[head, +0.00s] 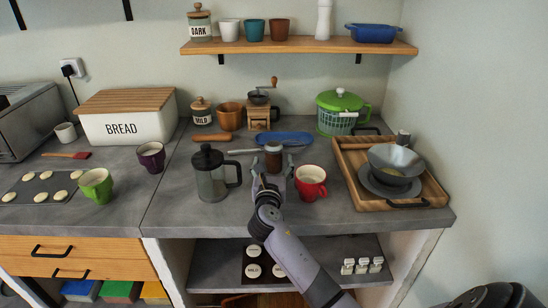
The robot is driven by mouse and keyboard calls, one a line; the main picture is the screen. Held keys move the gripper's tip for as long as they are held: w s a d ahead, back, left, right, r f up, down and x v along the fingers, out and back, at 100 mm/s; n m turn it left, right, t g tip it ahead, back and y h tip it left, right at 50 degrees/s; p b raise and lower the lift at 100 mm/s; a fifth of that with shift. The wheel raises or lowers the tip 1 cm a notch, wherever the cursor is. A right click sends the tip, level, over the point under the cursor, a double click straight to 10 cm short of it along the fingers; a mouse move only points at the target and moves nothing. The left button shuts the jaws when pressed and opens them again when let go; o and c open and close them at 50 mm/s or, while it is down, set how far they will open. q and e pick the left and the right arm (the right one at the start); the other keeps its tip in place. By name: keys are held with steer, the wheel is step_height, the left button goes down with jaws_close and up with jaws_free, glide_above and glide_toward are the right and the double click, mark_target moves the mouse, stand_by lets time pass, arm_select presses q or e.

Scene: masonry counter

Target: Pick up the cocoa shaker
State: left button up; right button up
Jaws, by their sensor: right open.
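The cocoa shaker (273,157) looks like a small brown, see-through jar with a grey top. It stands upright on the grey counter, between the black French press and the red mug. My right gripper (273,173) is open at the near side of the shaker, reaching in from the front. Its fingers lie to the left and right of the shaker's lower part. I cannot tell whether they touch it. The shaker's base is partly hidden by the gripper. My left gripper is not in view.
The French press (211,175) stands close on the left and the red mug (311,182) close on the right. A blue dish (284,138) lies behind. A wooden tray (431,187) with bowls is at the right. The counter's front left of centre (180,212) is clear.

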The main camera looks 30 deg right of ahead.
mark_target(273, 157)
steer(key=shift+w+d+r, duration=0.1)
steer(key=shift+w+d, duration=0.1)
steer(key=shift+w, duration=0.2)
steer(key=x, duration=0.5)
steer(key=shift+w+d, duration=0.15)
steer(key=c, duration=1.3)
